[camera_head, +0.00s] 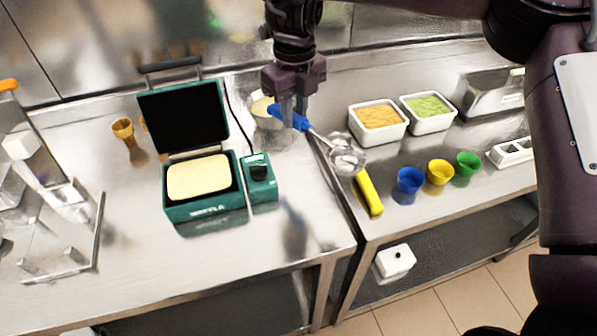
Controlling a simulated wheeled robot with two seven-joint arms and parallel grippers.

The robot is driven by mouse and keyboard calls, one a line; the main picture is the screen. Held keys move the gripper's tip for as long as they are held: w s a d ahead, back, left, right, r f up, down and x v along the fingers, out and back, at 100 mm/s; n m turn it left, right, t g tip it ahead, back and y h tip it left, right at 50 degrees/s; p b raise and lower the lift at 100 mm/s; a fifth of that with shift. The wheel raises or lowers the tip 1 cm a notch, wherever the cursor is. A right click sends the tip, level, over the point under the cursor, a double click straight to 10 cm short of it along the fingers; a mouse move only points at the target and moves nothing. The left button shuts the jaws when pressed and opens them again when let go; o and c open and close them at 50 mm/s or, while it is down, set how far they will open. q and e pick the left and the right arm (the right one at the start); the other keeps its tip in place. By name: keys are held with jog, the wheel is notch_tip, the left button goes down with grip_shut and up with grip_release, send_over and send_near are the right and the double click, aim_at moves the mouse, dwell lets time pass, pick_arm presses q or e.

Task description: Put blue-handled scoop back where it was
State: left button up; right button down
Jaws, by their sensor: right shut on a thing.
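My right gripper (294,108) is shut on the blue handle of the blue-handled scoop (291,119). The scoop is held above the seam between the two steel counters, tilted, with its shiny metal bowl (347,156) pointing to the lower right. A yellow handle (369,192) lies on the right counter just below that bowl; whether it has a metal head behind the bowl I cannot tell. My left gripper is not in view.
Tubs of orange (377,118) and green (428,107) ice cream stand behind blue (408,184), yellow (440,172) and green (467,164) cups.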

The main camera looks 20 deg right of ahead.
notch_tip(320, 180, down, 11)
jog(key=shift+r+p, duration=0.2)
jog(key=shift+p, duration=0.6)
notch_tip(320, 180, down, 4)
jog(key=shift+f+p, duration=0.1)
jog(key=shift+p, duration=0.35)
jog(key=shift+f, duration=0.15)
jog(key=shift+f, duration=0.2)
jog(key=c, duration=1.3)
grip_release()
jog(key=shift+o, duration=0.2)
